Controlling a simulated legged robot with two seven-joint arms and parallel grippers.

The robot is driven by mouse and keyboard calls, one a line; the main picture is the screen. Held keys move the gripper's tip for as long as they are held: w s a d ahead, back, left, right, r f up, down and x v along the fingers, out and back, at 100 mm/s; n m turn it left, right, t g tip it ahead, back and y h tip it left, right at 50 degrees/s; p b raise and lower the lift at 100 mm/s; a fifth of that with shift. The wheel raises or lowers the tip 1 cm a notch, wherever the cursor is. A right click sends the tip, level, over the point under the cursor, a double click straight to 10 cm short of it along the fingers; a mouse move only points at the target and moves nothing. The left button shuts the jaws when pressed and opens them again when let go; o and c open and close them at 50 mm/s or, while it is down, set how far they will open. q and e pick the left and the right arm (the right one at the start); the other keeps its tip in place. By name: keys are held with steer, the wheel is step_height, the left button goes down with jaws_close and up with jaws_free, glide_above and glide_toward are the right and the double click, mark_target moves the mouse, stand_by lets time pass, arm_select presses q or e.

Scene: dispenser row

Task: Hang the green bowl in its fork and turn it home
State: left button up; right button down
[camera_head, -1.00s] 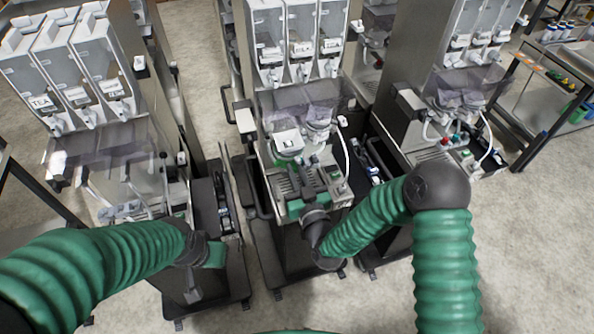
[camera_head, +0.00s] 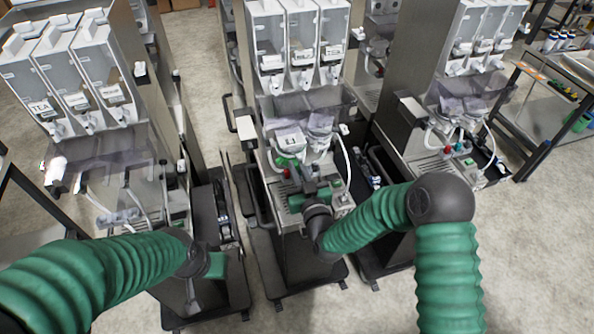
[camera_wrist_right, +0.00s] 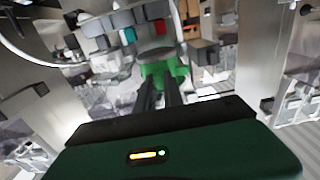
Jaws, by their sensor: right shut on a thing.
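The green bowl (camera_head: 286,160) shows as a small green patch at the middle machine, just under a white block and its clear hoppers. In the right wrist view the bowl (camera_wrist_right: 163,73) is straight ahead, at the tips of my dark fingers. My right gripper (camera_head: 297,171) reaches the bowl from the front and is shut on it; the wrist view shows its fingers (camera_wrist_right: 160,88) close together. The fork is hidden or too small to make out, so I cannot tell how the bowl sits in it. My left gripper (camera_head: 213,266) hangs at the lower left, away from the bowl; its jaws are unclear.
The middle machine's drip tray (camera_head: 288,216) lies below my right gripper. A white block (camera_head: 290,139) and a pale hose (camera_head: 345,160) are close by. Similar machines stand left (camera_head: 95,95) and right (camera_head: 455,110). A shelf table (camera_head: 550,110) is far right.

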mark_target(293, 159)
steer(key=shift+d, duration=0.1)
steer(key=shift+w, duration=0.1)
steer(key=shift+w, duration=0.15)
steer(key=shift+w+a+b, duration=0.55)
steer(key=shift+w+b, duration=0.1)
steer(key=shift+w, duration=0.1)
steer(key=shift+w+a, duration=0.15)
steer(key=shift+w, duration=0.25)
steer(key=shift+w, duration=0.1)
steer(key=shift+b+x, duration=0.8)
steer(key=shift+w+a+b, duration=0.25)
steer(key=shift+w+b, duration=0.05)
steer(key=shift+w, duration=0.3)
